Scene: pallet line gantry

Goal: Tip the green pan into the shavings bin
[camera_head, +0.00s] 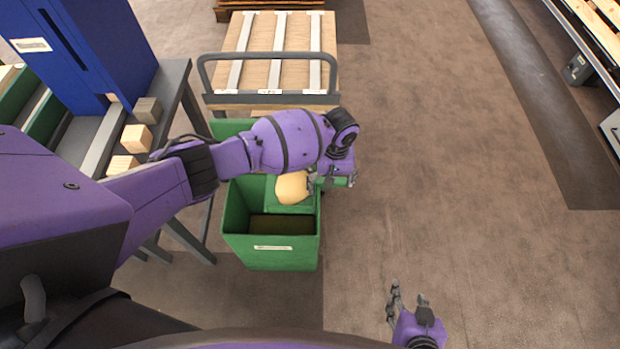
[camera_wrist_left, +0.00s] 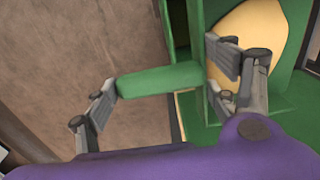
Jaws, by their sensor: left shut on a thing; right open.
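The green shavings bin (camera_head: 270,252) stands on the floor in the middle of the head view, its dark inside partly visible. My left gripper (camera_head: 333,180) is shut on the handle of the green pan (camera_head: 298,208), at the bin's right side. The handle (camera_wrist_left: 160,79) lies between the fingers in the left wrist view. A tan heap of shavings (camera_head: 292,187) shows in the pan, over the bin's opening; it also shows in the wrist view (camera_wrist_left: 262,38). My left arm hides the bin's far part. The pan's exact tilt is unclear. My right gripper (camera_head: 408,298) is open and empty, low over the floor.
A cart with a wooden deck (camera_head: 260,65) and grey rail stands behind the bin. At left, a grey-framed bench (camera_head: 178,85) holds wooden blocks (camera_head: 137,138) beside a blue cabinet (camera_head: 95,50). A roller line (camera_head: 590,35) is at far right. The floor right of the bin is clear.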

